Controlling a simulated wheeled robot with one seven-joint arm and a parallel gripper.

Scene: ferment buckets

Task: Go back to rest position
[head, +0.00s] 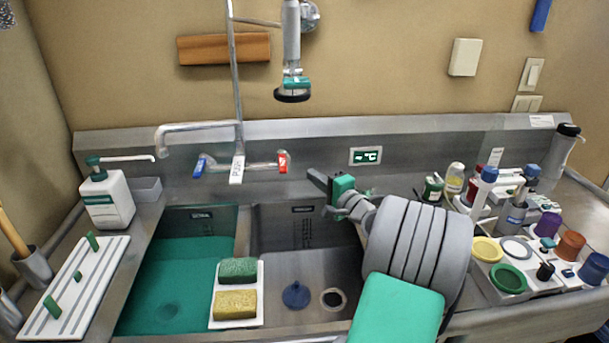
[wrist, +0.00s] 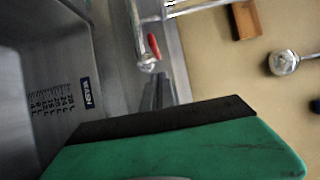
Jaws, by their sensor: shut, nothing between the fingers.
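My gripper (head: 316,178) is at the upper left end of my arm in the head view, above the back of the right sink basin (head: 268,236). Its fingers are shut with nothing held, and it appears apart from the basin walls. In the wrist view the narrow grey fingers (wrist: 160,92) show beyond a green and black part of my arm. The red-handled tap (wrist: 152,48) appears above the fingers there.
A sponge tray (head: 262,307) with green and yellow sponges spans the divider beside a green-filled basin (head: 170,295). A hanging sprayer (head: 292,85) and faucet (head: 195,126) are behind. Bottles and pots crowd the right counter, including a green pot (head: 508,278).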

